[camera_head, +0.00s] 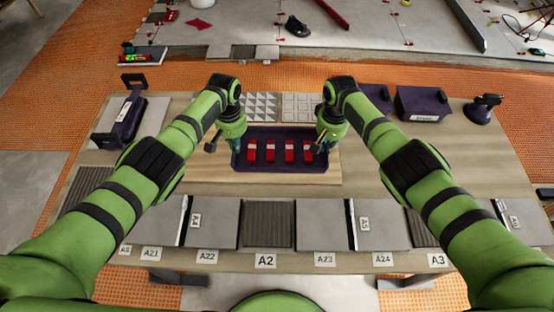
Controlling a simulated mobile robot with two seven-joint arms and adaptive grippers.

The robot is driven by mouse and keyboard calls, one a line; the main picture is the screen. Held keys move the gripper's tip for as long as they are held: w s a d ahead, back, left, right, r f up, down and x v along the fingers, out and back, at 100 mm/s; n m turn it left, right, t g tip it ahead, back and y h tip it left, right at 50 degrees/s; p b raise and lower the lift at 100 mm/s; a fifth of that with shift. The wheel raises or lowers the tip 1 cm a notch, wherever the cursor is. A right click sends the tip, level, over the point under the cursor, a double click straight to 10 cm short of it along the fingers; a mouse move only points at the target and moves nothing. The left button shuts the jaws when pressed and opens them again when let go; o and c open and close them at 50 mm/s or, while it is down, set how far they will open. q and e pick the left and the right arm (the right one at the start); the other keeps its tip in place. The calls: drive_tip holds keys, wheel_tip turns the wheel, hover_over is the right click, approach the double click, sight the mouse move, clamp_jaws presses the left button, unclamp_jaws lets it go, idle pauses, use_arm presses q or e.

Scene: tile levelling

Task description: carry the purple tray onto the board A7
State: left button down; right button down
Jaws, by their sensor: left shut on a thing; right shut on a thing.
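The purple tray (284,167) lies in the middle of the table, over a pale wooden board (212,174), and holds several red blocks with white marks. I cannot tell whether it touches the board or is held just above it. My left gripper (236,148) is shut on the tray's left end. My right gripper (325,148) is shut on its right end. The fingertips are partly hidden by the grippers' own bodies. No label reading A7 is legible, so I cannot tell which board that is.
Grey and ribbed tiles (267,224) line the table's front edge above labels such as A22, A2 and A23. Patterned tiles (259,106) lie behind the tray. A purple handled tool (129,116) stands left; a dark purple box (422,104) and suction cup (482,110) stand right.

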use_arm(q)
drive_tip(key=shift+d, duration=0.2)
use_arm(e)
drive_tip(key=shift+d, duration=0.25)
drive_tip(key=shift+f, duration=0.1)
